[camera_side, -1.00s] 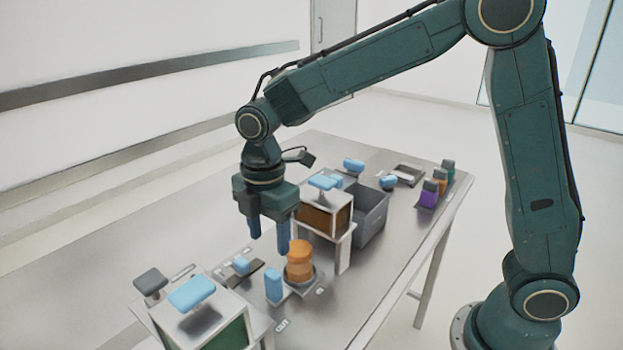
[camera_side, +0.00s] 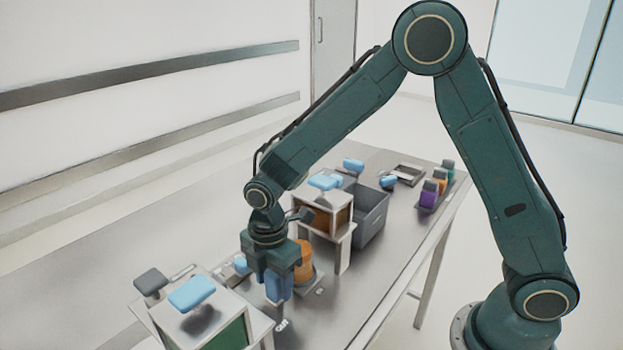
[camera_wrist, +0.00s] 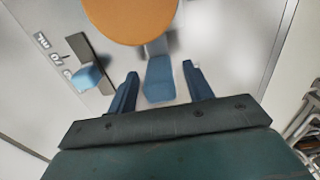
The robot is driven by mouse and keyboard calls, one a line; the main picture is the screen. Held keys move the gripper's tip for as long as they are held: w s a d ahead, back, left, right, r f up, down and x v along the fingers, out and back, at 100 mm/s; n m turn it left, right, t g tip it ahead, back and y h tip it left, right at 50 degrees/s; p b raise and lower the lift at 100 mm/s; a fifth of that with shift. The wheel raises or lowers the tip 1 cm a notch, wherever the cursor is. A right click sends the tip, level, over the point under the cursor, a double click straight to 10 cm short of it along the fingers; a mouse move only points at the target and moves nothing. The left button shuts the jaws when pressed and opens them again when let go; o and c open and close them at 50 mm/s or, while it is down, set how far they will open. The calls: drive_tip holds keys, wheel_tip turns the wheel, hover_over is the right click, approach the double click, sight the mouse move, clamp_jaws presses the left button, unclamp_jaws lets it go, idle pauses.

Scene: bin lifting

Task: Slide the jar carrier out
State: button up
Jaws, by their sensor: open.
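The orange jar (camera_side: 304,262) stands upright on its grey carrier (camera_side: 314,281), partly hidden behind my gripper in the side view. In the wrist view the jar (camera_wrist: 130,18) is cut by the top edge. The carrier's upright blue handle (camera_wrist: 160,80) lies between my two fingers, with a gap on each side. My gripper (camera_side: 279,287) points down at the handle, low over the table, and is open. It also shows in the wrist view (camera_wrist: 162,88). The handle is hidden by the fingers in the side view.
A white box with a blue top handle (camera_side: 191,292) stands at the front left. A white stand with a brown-fronted box (camera_side: 328,222) and a grey bin (camera_side: 371,217) stand behind the jar. A small blue knob (camera_wrist: 87,76) sits on a dark slot left of my fingers.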

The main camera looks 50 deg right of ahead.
drive_tip(key=shift+c, duration=0.2)
clamp_jaws()
drive_tip(key=shift+a, duration=2)
drive_tip(key=shift+c, duration=0.4)
unclamp_jaws()
drive_tip(key=shift+a, duration=0.1)
drive_tip(key=shift+o, duration=0.6)
wheel_tip(320, 180, up, 14)
drive_tip(key=shift+d+f, duration=0.1)
drive_tip(key=shift+d, duration=0.1)
